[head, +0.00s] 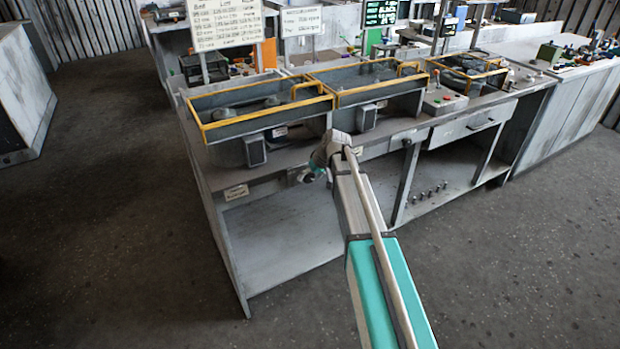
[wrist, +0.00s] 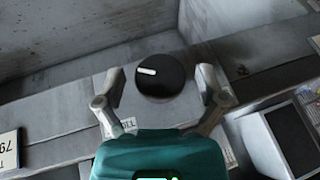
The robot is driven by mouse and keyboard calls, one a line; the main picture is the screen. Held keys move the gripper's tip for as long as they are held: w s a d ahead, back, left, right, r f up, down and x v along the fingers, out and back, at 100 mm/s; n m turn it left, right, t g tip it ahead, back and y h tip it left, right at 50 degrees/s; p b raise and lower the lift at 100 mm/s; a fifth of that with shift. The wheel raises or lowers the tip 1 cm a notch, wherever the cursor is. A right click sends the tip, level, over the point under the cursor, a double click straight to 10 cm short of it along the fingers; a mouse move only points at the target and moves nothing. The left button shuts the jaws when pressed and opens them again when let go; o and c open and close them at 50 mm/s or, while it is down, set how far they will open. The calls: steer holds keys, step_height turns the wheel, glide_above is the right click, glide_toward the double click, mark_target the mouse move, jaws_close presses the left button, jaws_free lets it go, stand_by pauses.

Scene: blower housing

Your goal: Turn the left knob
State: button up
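A round black knob (wrist: 160,77) with a white pointer mark shows in the wrist view, on the grey front rail of the bench. My gripper (wrist: 160,86) is open, with one finger on each side of the knob. The white mark lies at the knob's upper left. In the head view my gripper (head: 310,174) is at the bench front below the yellow-rimmed bins; my arm hides the knob there.
The grey workbench (head: 285,245) has an open shelf below. Yellow-rimmed bins (head: 262,117) stand on top. A control box (head: 445,102) with buttons stands to the right. A label plate (head: 236,192) is on the front at left. The floor in front is clear.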

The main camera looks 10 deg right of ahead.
steer(key=c, duration=0.9)
steer(key=shift+f+y+b, duration=0.1)
steer(key=shift+y+b, duration=0.2)
steer(key=y+b, duration=0.2)
steer(key=m+g+y+b, duration=0.1)
steer(key=shift+d+f+y, duration=0.15)
steer(key=shift+f+y, duration=0.1)
steer(key=shift+y, duration=0.05)
steer(key=shift+y+b, duration=0.9)
steer(key=shift+b, duration=0.25)
steer(key=shift+r+m+g+y+b, duration=0.15)
steer(key=shift+m+g+y+b, duration=0.15)
steer(key=shift+y+b, duration=0.1)
steer(key=o, duration=1.2)
steer(key=shift+c, duration=0.2)
